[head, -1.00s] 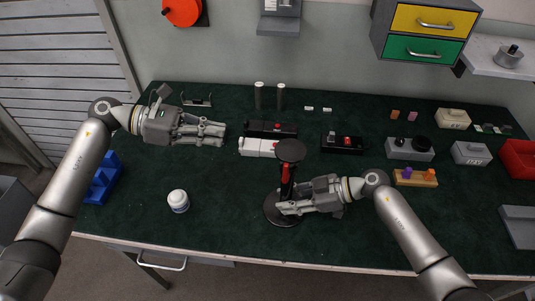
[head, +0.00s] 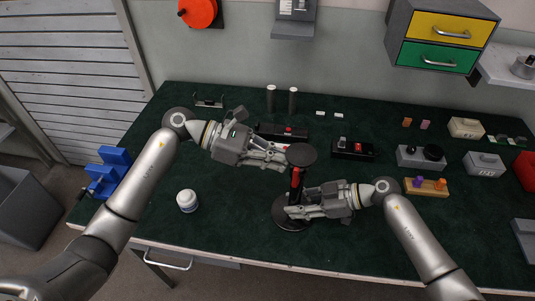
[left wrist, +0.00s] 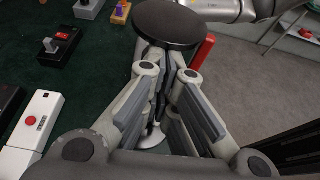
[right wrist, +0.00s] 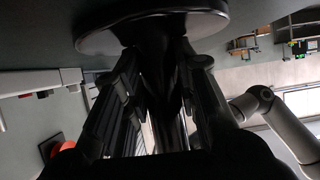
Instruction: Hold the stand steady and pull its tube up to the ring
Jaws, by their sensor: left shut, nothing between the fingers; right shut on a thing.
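The stand has a round black top disc (head: 301,154), a red part (head: 296,181) on its upright and a round black base (head: 283,222) on the table. My right gripper (head: 290,212) is shut on the stand's upright low down, just above the base. The right wrist view shows a black disc of the stand (right wrist: 155,25) and its dark upright between the fingers. My left gripper (head: 287,162) is shut and empty beside the top disc, on its left. The left wrist view shows the disc (left wrist: 168,22) beyond the fingertips and the red part (left wrist: 203,50) to their right. I cannot make out the ring.
A white jar (head: 187,201) stands at the front left. An orange block with pegs (head: 426,187) and grey boxes are to the right. The front left table is mostly clear.

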